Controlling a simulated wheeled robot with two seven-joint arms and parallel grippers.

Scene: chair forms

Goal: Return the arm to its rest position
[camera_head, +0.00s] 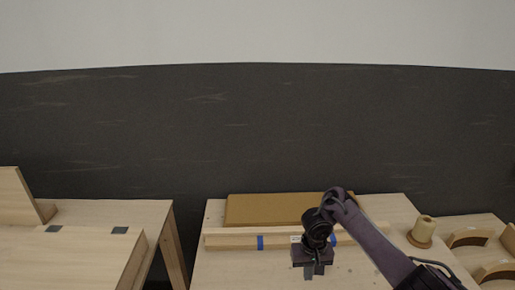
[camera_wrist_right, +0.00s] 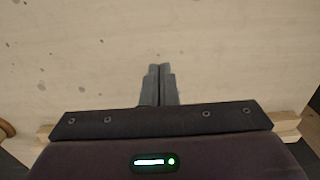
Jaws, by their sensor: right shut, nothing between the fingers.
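My right arm comes in from the lower right in the head view. Its gripper (camera_head: 314,273) points down over the right-hand wooden table (camera_head: 227,271). In the right wrist view the two fingers of the right gripper (camera_wrist_right: 159,70) are together, with nothing between them and the pale, spotted table surface beyond. My left gripper is out of view.
Behind the right gripper lies a long wooden bar (camera_head: 222,240) with blue marks, and a brown board (camera_head: 260,208) lies behind it. A tan spool-like piece (camera_head: 423,229) and curved wooden parts (camera_head: 468,236) are at the right. Another wooden table (camera_head: 85,213) stands left, across a gap.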

